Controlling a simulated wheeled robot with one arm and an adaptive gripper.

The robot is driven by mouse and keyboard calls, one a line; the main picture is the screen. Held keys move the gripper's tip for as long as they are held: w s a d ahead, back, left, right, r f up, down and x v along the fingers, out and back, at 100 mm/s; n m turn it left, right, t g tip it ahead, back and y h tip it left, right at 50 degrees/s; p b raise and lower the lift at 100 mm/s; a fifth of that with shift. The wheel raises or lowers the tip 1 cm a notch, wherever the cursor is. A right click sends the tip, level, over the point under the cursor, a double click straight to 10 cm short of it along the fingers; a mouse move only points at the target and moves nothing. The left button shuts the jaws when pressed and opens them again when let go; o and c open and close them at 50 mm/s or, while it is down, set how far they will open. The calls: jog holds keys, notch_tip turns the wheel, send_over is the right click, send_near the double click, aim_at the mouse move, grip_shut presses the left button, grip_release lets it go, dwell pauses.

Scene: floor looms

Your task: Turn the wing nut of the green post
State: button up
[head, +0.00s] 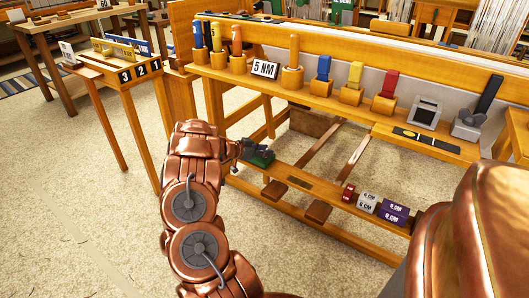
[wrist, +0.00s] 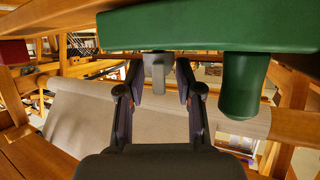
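In the wrist view a green base (wrist: 200,28) spans the top, with a thick green post (wrist: 244,85) hanging down from it at the right. A small grey piece, seemingly the wing nut (wrist: 156,72), projects from the base to the left of the post. My gripper (wrist: 157,78) is open. Its two fingers stand either side of the grey piece, with visible gaps. In the head view my gripper (head: 246,149) is beside a green block (head: 262,159) on the low beam; the wing nut is too small to tell there.
A wooden loom frame stands ahead. Its upper shelf holds a 5 NM sign (head: 265,69), wooden holders with coloured handles, and a grey clamp (head: 468,124). The low beam carries white blocks (head: 367,203) and purple blocks (head: 395,212). The floor (head: 110,215) at left is clear.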

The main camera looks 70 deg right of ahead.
jog(key=shift+c, duration=0.4)
grip_shut()
jog(key=p, duration=0.3)
jog(key=shift+r+n, duration=0.3)
jog(key=t+p, duration=0.1)
jog(key=p, duration=0.1)
jog(key=shift+r+n+h+p, duration=0.15)
jog(key=shift+n+h+p, duration=0.15)
jog(key=shift+n+h, duration=0.1)
jog(key=n+t+h+p, duration=0.1)
jog(key=t+p, duration=0.1)
jog(key=p, duration=0.2)
jog(key=shift+n, duration=0.4)
jog(key=n+t+p, duration=0.1)
jog(key=p, duration=0.1)
jog(key=n+t+p, duration=0.1)
jog(key=t+p, duration=0.1)
jog(key=p, duration=0.1)
jog(key=shift+s+f+n+h, duration=0.15)
jog(key=shift+f+n+h, duration=0.05)
jog(key=shift+n+h, duration=0.2)
jog(key=n+t+p, duration=0.5)
jog(key=t+p, duration=0.1)
jog(key=shift+y+p, duration=0.3)
jog(key=shift+p, duration=0.05)
jog(key=shift+d+n+t+y+p, duration=0.1)
jog(key=shift+n+t+y+p, duration=0.2)
jog(key=shift+n+t+p, duration=0.6)
jog(key=shift+w+t, duration=0.2)
jog(key=shift+t, duration=0.1)
